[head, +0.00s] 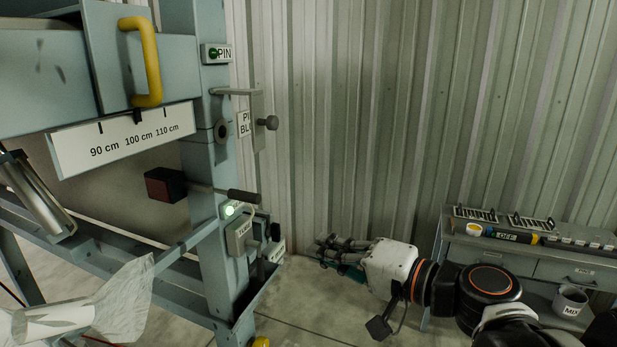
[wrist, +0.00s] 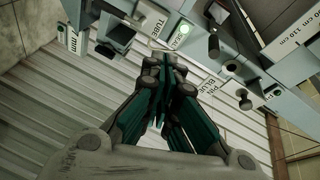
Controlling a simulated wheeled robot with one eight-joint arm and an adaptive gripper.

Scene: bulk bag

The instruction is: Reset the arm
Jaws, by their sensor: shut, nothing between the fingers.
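My gripper (head: 338,250) shows in the head view, low and right of the machine frame, stretched out to the left from my white wrist. In the wrist view its dark fingers with green inner pads (wrist: 166,92) are closed together, with nothing between them. It is apart from the machine and touches nothing that I can see. My arm reaches in from the lower right of the head view.
A grey-blue machine frame (head: 207,160) fills the left, with a yellow handle (head: 149,62), a scale plate (head: 125,140) and a lit green lamp (head: 229,210). A corrugated wall (head: 370,120) closes the back.

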